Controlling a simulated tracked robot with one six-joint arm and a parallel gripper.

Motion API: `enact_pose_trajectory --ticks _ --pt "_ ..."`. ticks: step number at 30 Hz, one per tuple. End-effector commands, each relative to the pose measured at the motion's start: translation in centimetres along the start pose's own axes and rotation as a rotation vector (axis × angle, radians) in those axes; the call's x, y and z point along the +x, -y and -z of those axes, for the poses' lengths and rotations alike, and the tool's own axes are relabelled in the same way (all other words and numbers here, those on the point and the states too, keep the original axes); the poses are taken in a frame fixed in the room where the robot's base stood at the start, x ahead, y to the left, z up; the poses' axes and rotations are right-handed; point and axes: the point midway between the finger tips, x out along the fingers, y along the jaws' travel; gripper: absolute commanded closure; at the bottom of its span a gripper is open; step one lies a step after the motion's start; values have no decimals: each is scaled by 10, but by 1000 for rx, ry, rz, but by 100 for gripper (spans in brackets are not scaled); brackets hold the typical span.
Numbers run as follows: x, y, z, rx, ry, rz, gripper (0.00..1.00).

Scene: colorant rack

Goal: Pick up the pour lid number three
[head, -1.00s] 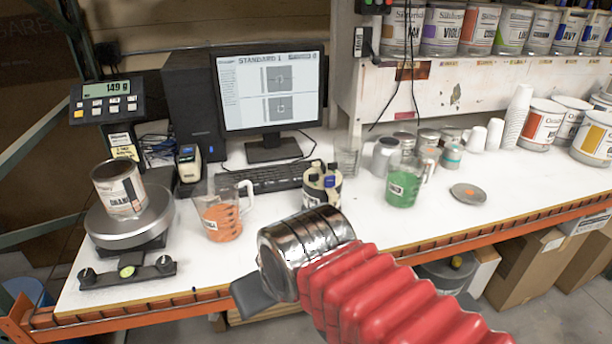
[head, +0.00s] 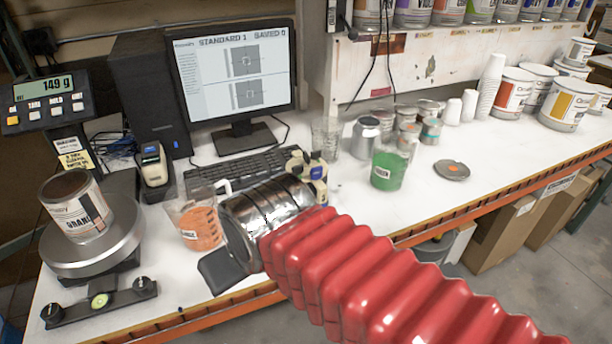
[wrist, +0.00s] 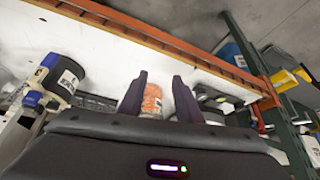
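A flat round grey lid with an orange spot (head: 452,170) lies on the right part of the white bench in the head view. No number on it can be read, so I cannot tell whether it is pour lid number three. My gripper (wrist: 160,76) is open, its two dark fingers apart with nothing held between them. The orange beaker (wrist: 152,100) shows behind the fingers.
A green beaker (head: 388,168) and several small cans (head: 409,140) stand left of the lid. Small bottles (head: 318,175) stand behind my wrist. A scale (head: 98,240) holding a can (head: 77,207) is at left. The bench around the lid is clear.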

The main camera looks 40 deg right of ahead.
Motion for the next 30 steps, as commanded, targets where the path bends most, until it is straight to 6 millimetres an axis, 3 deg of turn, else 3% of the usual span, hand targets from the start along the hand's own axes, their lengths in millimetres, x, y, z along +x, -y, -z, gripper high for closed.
enact_pose_trajectory --ticks 8,14,21,30 --pt "-1 -11 10 21 10 -12 59" --pt "-3 -48 32 71 35 -39 59" --pt "-6 -105 59 140 64 -67 59" --pt "-10 -191 78 224 86 -92 59"
